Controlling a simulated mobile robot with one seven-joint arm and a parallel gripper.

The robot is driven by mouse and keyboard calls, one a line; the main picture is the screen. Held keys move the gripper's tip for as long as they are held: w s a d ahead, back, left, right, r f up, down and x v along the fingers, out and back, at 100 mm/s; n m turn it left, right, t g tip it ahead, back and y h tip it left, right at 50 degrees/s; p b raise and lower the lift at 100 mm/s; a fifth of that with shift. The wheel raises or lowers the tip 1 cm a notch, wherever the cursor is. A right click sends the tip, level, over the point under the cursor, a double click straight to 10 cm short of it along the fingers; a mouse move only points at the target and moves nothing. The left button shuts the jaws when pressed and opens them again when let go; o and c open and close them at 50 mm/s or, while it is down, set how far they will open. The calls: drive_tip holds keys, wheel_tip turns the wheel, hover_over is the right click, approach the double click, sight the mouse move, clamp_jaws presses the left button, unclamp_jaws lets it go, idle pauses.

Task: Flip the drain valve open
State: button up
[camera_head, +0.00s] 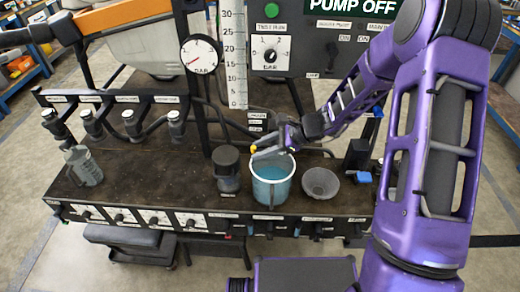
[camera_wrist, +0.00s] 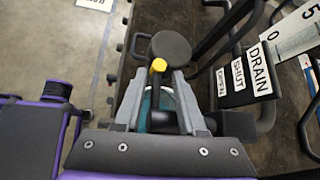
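The drain valve's yellow-tipped handle (camera_wrist: 158,66) shows between my fingertips in the wrist view, and its yellow tip (camera_head: 253,149) also shows in the head view. My gripper (camera_wrist: 159,76) is open, one finger on each side of the handle, with visible gaps; I cannot tell if either finger touches it. In the head view my gripper (camera_head: 268,153) is above the bucket. The drain label plate (camera_wrist: 248,78) reads DRAIN, SHUT and OPEN, right of my fingers.
A clear bucket (camera_head: 272,192) with blue liquid stands below my gripper. A tall scale (camera_head: 235,60) and control panel (camera_head: 305,40) stand behind. A jug (camera_head: 84,166) stands far left.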

drive_tip(key=shift+s, duration=0.1)
drive_tip(key=p+v, duration=0.1)
drive_tip(key=v, duration=1.6)
drive_tip(key=shift+d+r, duration=0.1)
drive_tip(key=shift+r, duration=0.05)
